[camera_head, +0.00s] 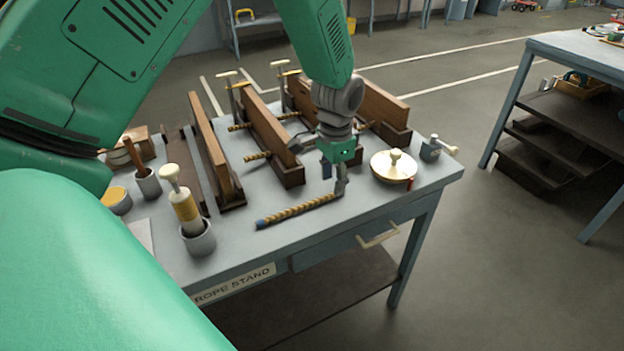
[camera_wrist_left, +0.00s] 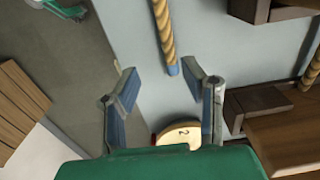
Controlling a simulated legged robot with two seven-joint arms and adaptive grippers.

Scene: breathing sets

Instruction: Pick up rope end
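A tan twisted rope (camera_head: 298,211) lies loose on the grey-blue table near its front edge, with a blue tip (camera_head: 262,224) at its left end. Its right end is beside my left gripper (camera_head: 335,178), which points down at the table. In the left wrist view the rope (camera_wrist_left: 163,30) runs down from the top, and its blue end (camera_wrist_left: 172,70) is close to the fingertips, between them in the picture. My left gripper (camera_wrist_left: 158,84) is open there and holds nothing. I cannot tell its exact height above the rope. My right gripper is not in view.
Upright wooden boards (camera_head: 268,134) with short rope pieces (camera_head: 257,156) stand behind the loose rope. A cream round lid (camera_head: 393,168) and a small grey clamp (camera_head: 432,150) are to the right. A cup with a yellow-banded tool (camera_head: 184,206) stands left. Bare table surrounds the rope.

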